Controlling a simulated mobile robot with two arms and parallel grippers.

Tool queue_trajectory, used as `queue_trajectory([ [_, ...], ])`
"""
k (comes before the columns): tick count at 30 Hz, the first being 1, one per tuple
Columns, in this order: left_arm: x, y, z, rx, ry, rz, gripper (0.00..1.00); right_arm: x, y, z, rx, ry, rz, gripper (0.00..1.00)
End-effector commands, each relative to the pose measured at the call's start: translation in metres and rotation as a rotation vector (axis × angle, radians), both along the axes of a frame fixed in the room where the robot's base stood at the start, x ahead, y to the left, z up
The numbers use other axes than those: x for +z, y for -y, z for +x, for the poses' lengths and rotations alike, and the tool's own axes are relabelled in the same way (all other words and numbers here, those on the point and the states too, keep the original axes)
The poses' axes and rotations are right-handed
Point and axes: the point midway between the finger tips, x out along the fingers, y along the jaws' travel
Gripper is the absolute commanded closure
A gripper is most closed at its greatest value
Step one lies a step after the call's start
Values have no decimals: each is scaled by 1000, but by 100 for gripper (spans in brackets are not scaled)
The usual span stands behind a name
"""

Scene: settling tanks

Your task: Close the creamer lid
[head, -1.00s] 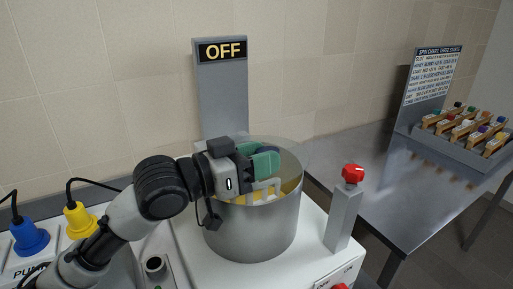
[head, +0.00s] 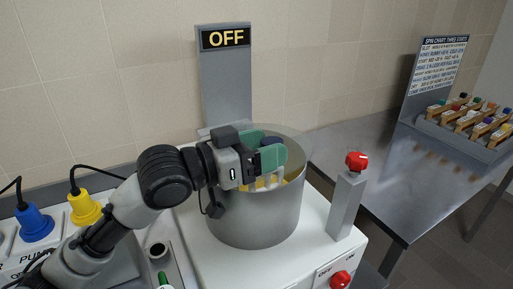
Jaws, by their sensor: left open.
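The creamer (head: 255,213) is a round steel drum on a white machine housing. Yellow shows inside its mouth. A clear, faint lid edge seems to show by the rim at the right, but its exact position is hard to tell. My left gripper (head: 268,154) reaches in from the left over the drum's mouth, its green-padded fingers open. A small dark blue piece shows by the pads; I cannot tell whether it belongs to the lid. The gripper hides part of the rim and the inside. My right gripper is out of view.
A grey post with an OFF sign (head: 226,38) stands behind the drum. A post with a red knob (head: 356,161) stands at its right. Yellow (head: 85,208) and blue (head: 35,224) plugs are at left. A steel table (head: 375,165) holds a rack of bottles (head: 462,135).

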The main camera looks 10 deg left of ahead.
Motion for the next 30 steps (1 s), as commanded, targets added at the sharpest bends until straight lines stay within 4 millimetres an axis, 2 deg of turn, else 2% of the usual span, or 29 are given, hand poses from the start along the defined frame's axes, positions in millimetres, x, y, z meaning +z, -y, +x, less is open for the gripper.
queue_trajectory([
  [5, -2, -15, -9, 3, 0, 2, 36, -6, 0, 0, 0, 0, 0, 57],
  [12, -4, -57, -37, 6, 0, 5, 36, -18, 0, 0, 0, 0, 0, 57],
  [18, -3, -81, -53, 3, 0, 2, 36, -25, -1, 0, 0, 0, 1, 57],
  [23, -1, -88, -59, 2, -1, 2, 36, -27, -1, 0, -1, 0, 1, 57],
  [30, 0, -89, -60, 0, 0, 0, 36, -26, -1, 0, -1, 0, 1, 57],
])
